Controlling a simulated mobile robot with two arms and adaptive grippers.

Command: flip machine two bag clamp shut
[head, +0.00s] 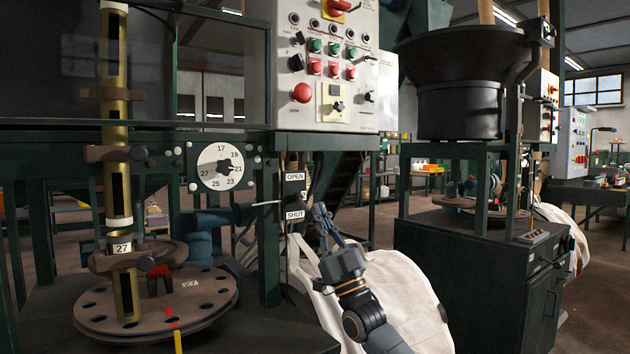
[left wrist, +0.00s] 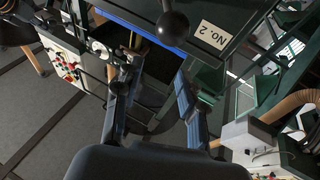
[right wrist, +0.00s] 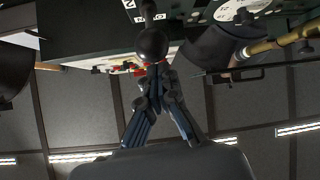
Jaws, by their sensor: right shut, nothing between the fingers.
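The bag clamp's OPEN label (head: 294,177) and SHUT label (head: 294,215) are on a green post left of center in the head view. A white bag (head: 400,290) hangs below them. The clamp's lever is hard to make out there. My right gripper (head: 320,212) is shut and empty, just right of the SHUT label. In the right wrist view its closed fingertips (right wrist: 155,75) are right at a black ball knob (right wrist: 152,44); contact cannot be told. The left wrist view shows my left gripper (left wrist: 160,80) open, with a black ball knob (left wrist: 172,27) and a "No. 2" plate (left wrist: 212,37) beyond it.
A control panel (head: 330,65) is above the labels, with a round dial (head: 220,166) to their left. A round turntable (head: 205,295) is at lower left. A second machine with a black hopper (head: 460,80) and dark cabinet (head: 490,275) stands at right.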

